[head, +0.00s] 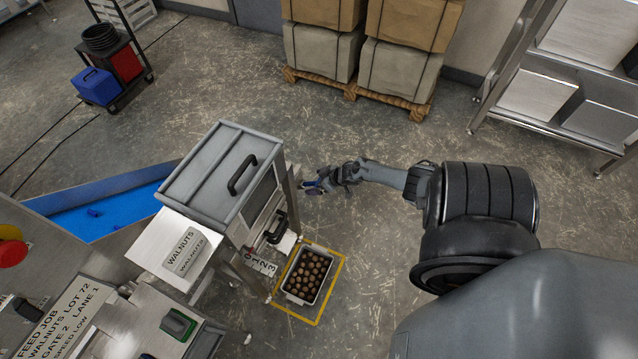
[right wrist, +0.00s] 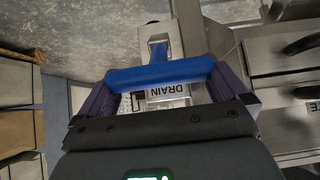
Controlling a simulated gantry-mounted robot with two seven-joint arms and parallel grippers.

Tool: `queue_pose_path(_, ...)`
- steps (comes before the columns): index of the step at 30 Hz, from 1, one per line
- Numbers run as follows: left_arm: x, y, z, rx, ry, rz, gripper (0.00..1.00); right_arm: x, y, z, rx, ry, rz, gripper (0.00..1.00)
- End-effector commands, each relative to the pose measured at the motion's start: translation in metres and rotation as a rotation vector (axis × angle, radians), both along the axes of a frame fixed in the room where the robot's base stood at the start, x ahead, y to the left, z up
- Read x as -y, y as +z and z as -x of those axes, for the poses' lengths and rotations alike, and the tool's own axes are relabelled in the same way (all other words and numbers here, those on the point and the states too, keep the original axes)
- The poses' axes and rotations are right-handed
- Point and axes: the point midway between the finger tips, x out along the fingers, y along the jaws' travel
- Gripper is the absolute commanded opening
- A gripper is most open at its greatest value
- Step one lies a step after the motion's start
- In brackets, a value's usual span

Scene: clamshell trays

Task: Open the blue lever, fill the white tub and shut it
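The white tub (head: 290,287) stands upright on the floor inside a yellow outline, below the hopper's front. It holds many brown walnuts. My right gripper (head: 322,185) is beside the hopper's right side, at the blue lever (head: 312,185). In the right wrist view the blue lever (right wrist: 160,74) is a crossbar lying between my right gripper's two fingers (right wrist: 162,85), which meet its ends. A label reading DRAIN shows just behind the bar. The lever's mounting is partly hidden. My left gripper is out of view.
The grey hopper (head: 215,175) has a dark handle on its lid and another on its front, above a 0-1-2-3 scale (head: 262,266). A blue conveyor (head: 100,212) and control panel are left. A steel rack (head: 560,90) and boxed pallet are behind. Floor right of the tub is clear.

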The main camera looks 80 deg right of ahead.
Motion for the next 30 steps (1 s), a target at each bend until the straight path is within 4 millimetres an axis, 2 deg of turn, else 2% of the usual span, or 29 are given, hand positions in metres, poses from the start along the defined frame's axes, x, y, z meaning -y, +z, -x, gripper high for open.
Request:
queue_pose_path(8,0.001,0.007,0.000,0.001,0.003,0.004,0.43,-0.001,0.004,0.008,-0.009,-0.001,-0.002,1.00)
queue_pose_path(21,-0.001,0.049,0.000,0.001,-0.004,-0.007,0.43,-0.010,0.056,0.054,-0.006,0.001,-0.002,1.00)
queue_pose_path(30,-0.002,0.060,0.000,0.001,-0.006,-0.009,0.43,-0.013,0.075,0.072,-0.001,0.000,0.000,1.00)
